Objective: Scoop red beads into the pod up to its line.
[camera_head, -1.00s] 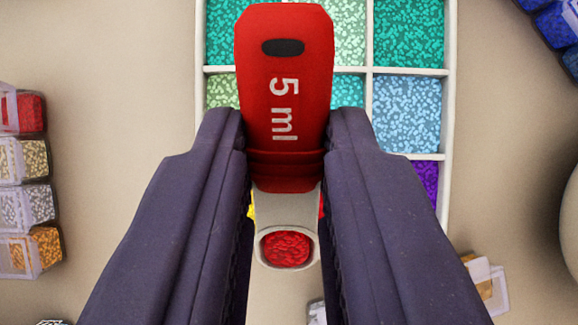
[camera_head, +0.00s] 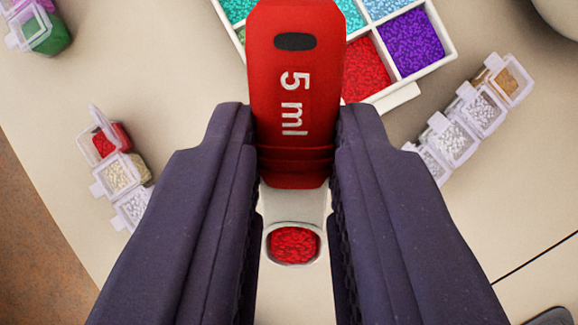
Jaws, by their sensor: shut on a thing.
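My gripper (camera_head: 294,195) is shut on the red handle of a 5 ml scoop (camera_head: 296,80). The scoop's pale bowl (camera_head: 268,246) points toward the bottom of the picture and holds red beads (camera_head: 294,244). A small clear pod (camera_head: 88,150) with its lid standing open is at the left, apart from the scoop, with some red beads inside. Its line is too small to make out. More red beads lie in a compartment (camera_head: 368,72) of the white tray (camera_head: 447,43), partly hidden behind the scoop handle.
Pods of cream beads (camera_head: 122,172) and whitish beads (camera_head: 133,206) adjoin the red one. Another row of pods (camera_head: 452,140) stands at the right. A green-bead pod (camera_head: 42,32) is at the upper left. The table's edge runs down the lower left.

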